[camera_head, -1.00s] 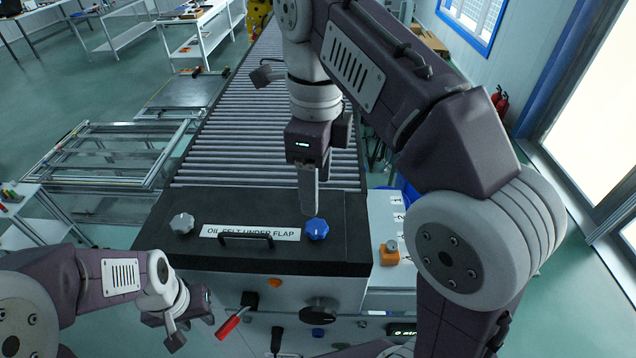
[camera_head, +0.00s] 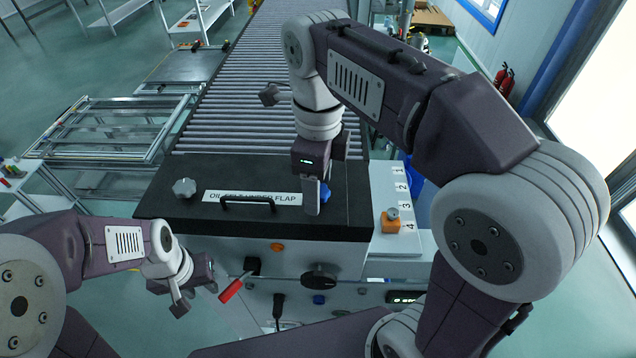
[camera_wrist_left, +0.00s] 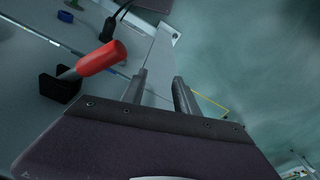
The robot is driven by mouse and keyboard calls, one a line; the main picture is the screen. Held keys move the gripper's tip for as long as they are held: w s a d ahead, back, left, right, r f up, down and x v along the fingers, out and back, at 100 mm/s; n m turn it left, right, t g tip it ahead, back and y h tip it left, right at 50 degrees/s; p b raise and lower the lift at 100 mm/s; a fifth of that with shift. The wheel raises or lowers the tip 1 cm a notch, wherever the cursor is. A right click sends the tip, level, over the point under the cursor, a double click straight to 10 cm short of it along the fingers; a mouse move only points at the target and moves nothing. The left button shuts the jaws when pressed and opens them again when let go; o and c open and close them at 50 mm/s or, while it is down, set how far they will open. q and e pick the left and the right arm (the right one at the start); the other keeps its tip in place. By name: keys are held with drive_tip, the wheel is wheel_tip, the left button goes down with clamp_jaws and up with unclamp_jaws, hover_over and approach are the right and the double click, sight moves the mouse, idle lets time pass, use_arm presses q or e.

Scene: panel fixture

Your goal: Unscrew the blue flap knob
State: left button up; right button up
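The blue flap knob (camera_head: 326,193) sits at the right end of the black flap (camera_head: 170,207) and is partly hidden behind my right gripper. My right gripper (camera_head: 311,205) points down at the knob, its visible finger overlapping the knob's left side. I cannot tell whether it touches or grips the knob, because only one finger shows clearly. My left gripper (camera_head: 217,278) is low at the left, in front of the panel and near the red-handled lever. In the left wrist view its two fingers (camera_wrist_left: 160,84) are apart with nothing between them.
A grey knob (camera_head: 185,188) and a black handle (camera_head: 248,202) are on the flap. A red lever (camera_head: 230,291) sticks out of the panel front; it also shows in the left wrist view (camera_wrist_left: 102,58). An orange block (camera_head: 390,225) stands on the numbered side plate. A roller conveyor (camera_head: 235,110) runs behind.

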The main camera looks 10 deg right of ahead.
drive_tip(key=shift+w, duration=0.15)
clamp_jaws()
